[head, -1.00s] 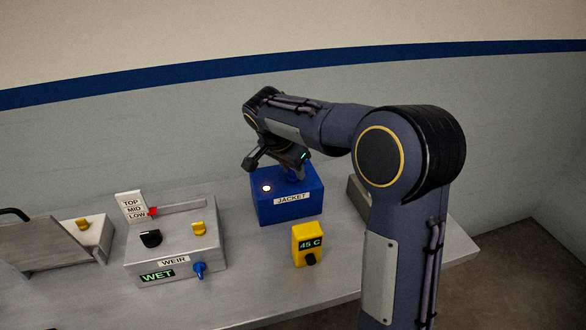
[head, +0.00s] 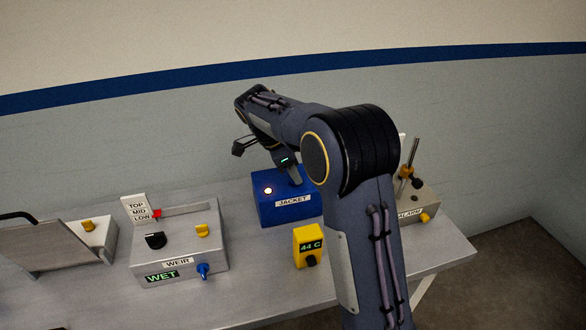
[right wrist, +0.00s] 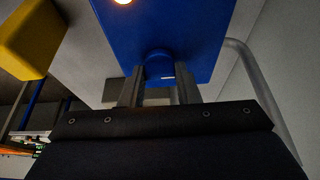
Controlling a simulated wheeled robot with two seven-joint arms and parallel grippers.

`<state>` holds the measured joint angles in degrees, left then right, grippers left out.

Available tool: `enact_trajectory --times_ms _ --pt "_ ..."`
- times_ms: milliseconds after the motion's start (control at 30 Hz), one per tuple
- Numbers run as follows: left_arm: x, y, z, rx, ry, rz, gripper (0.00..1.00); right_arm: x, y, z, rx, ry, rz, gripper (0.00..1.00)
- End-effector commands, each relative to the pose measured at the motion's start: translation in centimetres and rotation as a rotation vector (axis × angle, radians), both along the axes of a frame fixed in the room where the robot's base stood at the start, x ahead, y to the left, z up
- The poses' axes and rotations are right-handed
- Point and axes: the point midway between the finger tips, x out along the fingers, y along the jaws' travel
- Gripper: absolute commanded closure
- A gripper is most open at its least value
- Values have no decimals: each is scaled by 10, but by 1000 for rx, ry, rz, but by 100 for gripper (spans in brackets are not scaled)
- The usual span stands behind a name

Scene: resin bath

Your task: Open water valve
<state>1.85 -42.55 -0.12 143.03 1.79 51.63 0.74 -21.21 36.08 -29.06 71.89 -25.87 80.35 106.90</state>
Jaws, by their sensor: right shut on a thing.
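The blue box labelled JACKET (head: 275,212) stands at the back of the bench with a lit round lamp (head: 268,190) on it. My right gripper (head: 294,178) reaches down onto its top. In the right wrist view my right gripper (right wrist: 159,84) is shut on a blue knob (right wrist: 158,62) on the blue box, one finger on each side. The knob is mostly hidden by the gripper in the head view. A second, smaller blue knob (head: 203,270) is on the front of the WEIR box (head: 178,245). My left gripper is not in view.
A yellow display (head: 307,246) reading 44 C stands in front of the blue box. The WEIR box shows WET and carries black and yellow knobs. An ALARM box (head: 420,208) stands behind my right arm. A grey panel (head: 40,246) is at the left.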

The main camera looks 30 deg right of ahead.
Motion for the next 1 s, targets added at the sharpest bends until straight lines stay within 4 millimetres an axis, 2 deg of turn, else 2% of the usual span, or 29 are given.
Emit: enact_trajectory --times_ms 433,467,600,867,1000 --pt "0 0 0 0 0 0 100 0 0 0 1 -3 -10 94" --pt "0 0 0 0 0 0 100 0 0 0 1 -3 -10 67" --pt "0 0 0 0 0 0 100 0 0 0 1 -2 -9 49" --pt "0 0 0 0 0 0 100 0 0 1 1 -1 -8 49" --pt "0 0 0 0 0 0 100 2 4 10 0 -3 -7 49"
